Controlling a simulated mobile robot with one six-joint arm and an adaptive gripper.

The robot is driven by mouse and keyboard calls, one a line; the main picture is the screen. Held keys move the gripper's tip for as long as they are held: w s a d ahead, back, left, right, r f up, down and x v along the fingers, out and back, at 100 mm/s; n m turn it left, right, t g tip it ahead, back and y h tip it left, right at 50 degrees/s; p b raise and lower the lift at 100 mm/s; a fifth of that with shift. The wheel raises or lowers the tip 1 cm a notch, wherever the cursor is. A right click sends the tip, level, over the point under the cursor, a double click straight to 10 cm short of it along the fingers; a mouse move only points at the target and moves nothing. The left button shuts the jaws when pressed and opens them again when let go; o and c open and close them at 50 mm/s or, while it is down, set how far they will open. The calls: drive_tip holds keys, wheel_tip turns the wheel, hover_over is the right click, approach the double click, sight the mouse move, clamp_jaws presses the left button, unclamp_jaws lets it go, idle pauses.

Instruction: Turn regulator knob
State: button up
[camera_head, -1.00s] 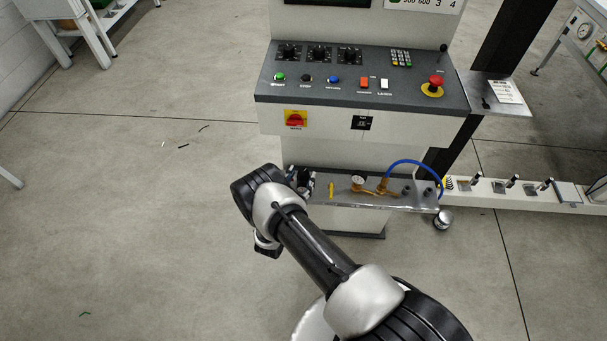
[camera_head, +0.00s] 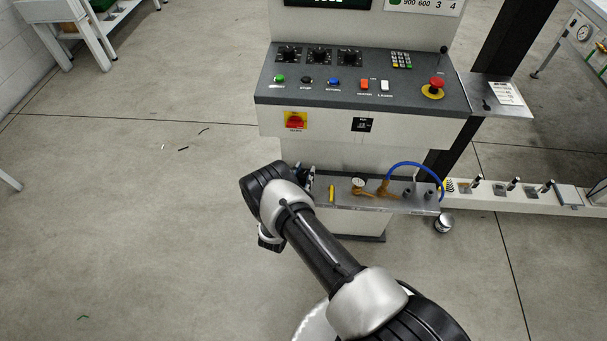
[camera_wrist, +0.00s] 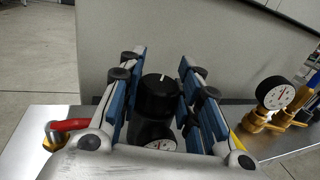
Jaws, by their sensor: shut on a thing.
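The black regulator knob (camera_wrist: 160,92) has a white mark on its top and stands upright in the wrist view. A round dial gauge (camera_wrist: 160,145) shows partly below it, on the dark regulator body (camera_wrist: 152,130). My gripper (camera_wrist: 163,76) is shut on the knob, with its blue-padded fingers on either side. In the head view my gripper (camera_head: 306,176) is at the left end of the metal shelf (camera_head: 345,203) under the console. My wrist mostly hides the knob there.
A brass fitting with a gauge (camera_wrist: 275,94) stands to the right; a blue hose (camera_head: 405,164) arches above the shelf. A red-handled valve (camera_wrist: 68,127) is at the left. The control console (camera_head: 362,90) overhangs the shelf. Floor is free at left.

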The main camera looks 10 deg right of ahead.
drive_tip(key=c, duration=0.4)
drive_tip(key=shift+o, duration=0.2)
drive_tip(key=shift+d+n+y, duration=0.15)
drive_tip(key=shift+n+y, duration=0.15)
drive_tip(key=shift+y, duration=0.1)
drive_tip(key=shift+n+t+y, duration=0.5)
drive_tip(key=shift+t+y, duration=0.1)
drive_tip(key=shift+y, duration=0.1)
drive_tip(key=o, duration=1.1)
drive_tip(key=v, duration=1.2)
